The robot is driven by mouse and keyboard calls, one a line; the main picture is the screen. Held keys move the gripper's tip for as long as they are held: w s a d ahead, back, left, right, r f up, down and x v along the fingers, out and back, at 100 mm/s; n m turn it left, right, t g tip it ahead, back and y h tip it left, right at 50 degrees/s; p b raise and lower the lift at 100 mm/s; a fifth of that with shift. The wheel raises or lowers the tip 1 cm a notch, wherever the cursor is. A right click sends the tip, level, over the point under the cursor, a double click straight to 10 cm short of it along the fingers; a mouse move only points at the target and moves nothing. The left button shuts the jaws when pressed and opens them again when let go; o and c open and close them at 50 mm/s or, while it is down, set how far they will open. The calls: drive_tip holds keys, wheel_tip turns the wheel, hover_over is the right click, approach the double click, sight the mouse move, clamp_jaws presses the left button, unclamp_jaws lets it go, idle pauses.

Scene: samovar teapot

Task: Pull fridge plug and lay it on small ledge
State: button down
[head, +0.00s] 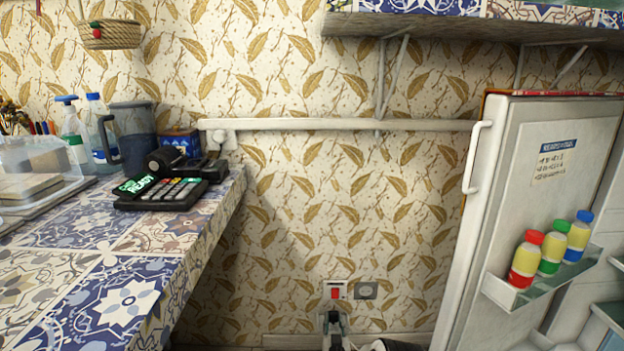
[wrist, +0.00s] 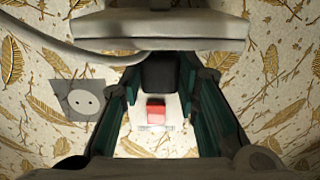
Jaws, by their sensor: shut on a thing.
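My gripper (head: 334,322) is low at the wall, just below the white socket plate (head: 336,284) with its red switch (head: 336,293). In the wrist view my gripper (wrist: 160,75) is shut, its dark green fingers on both sides of a dark block, the fridge plug (wrist: 158,72). The red switch (wrist: 156,112) and white plate show beyond the plug. I cannot tell whether the plug's pins are in the socket. A pale cable (wrist: 75,47) runs in from the left toward the plug. I cannot tell for certain which surface is the small ledge.
The open fridge (head: 540,170) stands right. A tiled counter (head: 110,270) stands left. A pale bar (wrist: 150,30) crosses the wrist view's top.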

drive_tip(key=shift+s+f, duration=0.15)
drive_tip(key=shift+f, duration=0.45)
drive_tip(key=c, duration=1.1)
unclamp_jaws()
drive_tip(key=shift+f, duration=0.1)
drive_tip(key=shift+r, duration=0.25)
drive_tip(key=shift+s+r+p, duration=0.1)
drive_tip(key=shift+s+p, duration=0.3)
drive_tip(key=shift+p, duration=0.15)
drive_tip(key=shift+s+r+p, duration=0.2)
drive_tip(key=shift+s+p, duration=1.4)
drive_tip(key=shift+s, duration=0.65)
drive_tip(key=shift+s+r+p, duration=0.2)
drive_tip(key=shift+s+p, duration=1.4)
drive_tip(key=shift+s, duration=0.65)
